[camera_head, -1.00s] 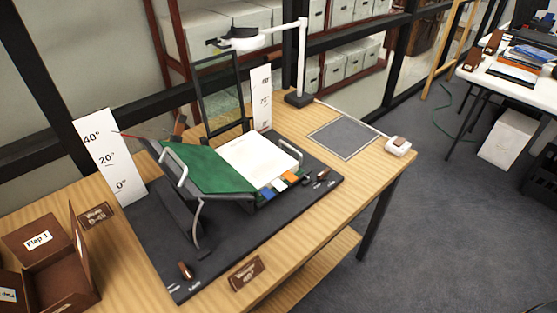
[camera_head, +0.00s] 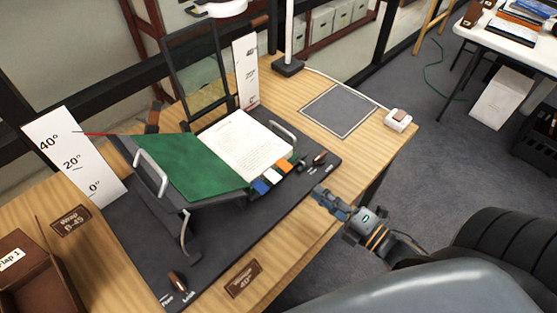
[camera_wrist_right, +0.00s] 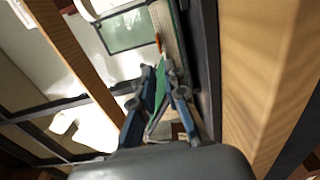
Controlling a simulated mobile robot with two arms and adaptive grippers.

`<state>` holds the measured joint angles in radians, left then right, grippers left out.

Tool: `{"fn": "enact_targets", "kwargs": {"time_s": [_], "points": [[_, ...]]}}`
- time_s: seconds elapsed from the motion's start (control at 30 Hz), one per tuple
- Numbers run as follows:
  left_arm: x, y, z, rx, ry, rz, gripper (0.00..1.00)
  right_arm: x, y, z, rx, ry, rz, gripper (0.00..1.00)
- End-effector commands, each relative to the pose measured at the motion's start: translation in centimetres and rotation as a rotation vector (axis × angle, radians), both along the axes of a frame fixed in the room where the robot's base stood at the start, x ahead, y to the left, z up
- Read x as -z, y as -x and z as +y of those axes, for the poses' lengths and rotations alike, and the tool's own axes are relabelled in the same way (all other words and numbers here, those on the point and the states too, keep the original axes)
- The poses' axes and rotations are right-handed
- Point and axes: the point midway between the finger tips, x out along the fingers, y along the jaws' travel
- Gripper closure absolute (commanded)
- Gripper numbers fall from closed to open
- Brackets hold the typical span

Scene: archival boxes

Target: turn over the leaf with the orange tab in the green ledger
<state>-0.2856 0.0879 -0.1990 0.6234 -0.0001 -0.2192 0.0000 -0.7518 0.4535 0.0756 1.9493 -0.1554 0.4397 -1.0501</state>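The green ledger lies open on a grey cradle, with its green cover (camera_head: 205,168) on the left and white written pages (camera_head: 247,145) on the right. Blue, white and orange tabs stick out from the near edge of the pages. The orange tab (camera_head: 284,165) is the rightmost of them; it also shows small in the right wrist view (camera_wrist_right: 158,42). My right gripper (camera_head: 322,194) is in front of and to the right of the tabs, apart from them, near the mat's front edge. In the wrist view its fingers (camera_wrist_right: 159,72) are spread with a gap between them. My left gripper is out of view.
A dark mat (camera_head: 225,245) lies under the cradle, with small brown-handled knobs (camera_head: 320,159) to the right. A grey square (camera_head: 339,109) on the right is bare.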

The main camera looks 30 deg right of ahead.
Motion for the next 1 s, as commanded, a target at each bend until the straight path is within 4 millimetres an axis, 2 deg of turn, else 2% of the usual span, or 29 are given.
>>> {"fn": "enact_targets", "kwargs": {"time_s": [0.07, 0.13, 0.4, 0.6, 0.8, 1.0], "points": [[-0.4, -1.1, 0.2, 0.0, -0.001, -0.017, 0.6, -0.2, -1.1, 0.3, 0.0, -0.001, -0.003, 0.87], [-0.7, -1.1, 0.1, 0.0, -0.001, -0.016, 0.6, -0.3, -2.4, 0.8, -0.001, -0.001, -0.003, 0.87], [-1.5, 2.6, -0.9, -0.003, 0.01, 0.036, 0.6, -0.3, -7.8, 2.6, 0.0, -0.001, -0.004, 0.87], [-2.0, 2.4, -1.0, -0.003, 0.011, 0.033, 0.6, -0.1, -10.8, 3.7, 0.001, -0.002, 0.001, 0.87], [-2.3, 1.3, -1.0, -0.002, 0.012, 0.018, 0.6, 0.1, -12.2, 4.2, 0.001, -0.001, 0.003, 0.87], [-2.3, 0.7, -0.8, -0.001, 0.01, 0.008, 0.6, 0.1, -12.4, 4.3, 0.001, -0.001, 0.003, 0.87]]}}
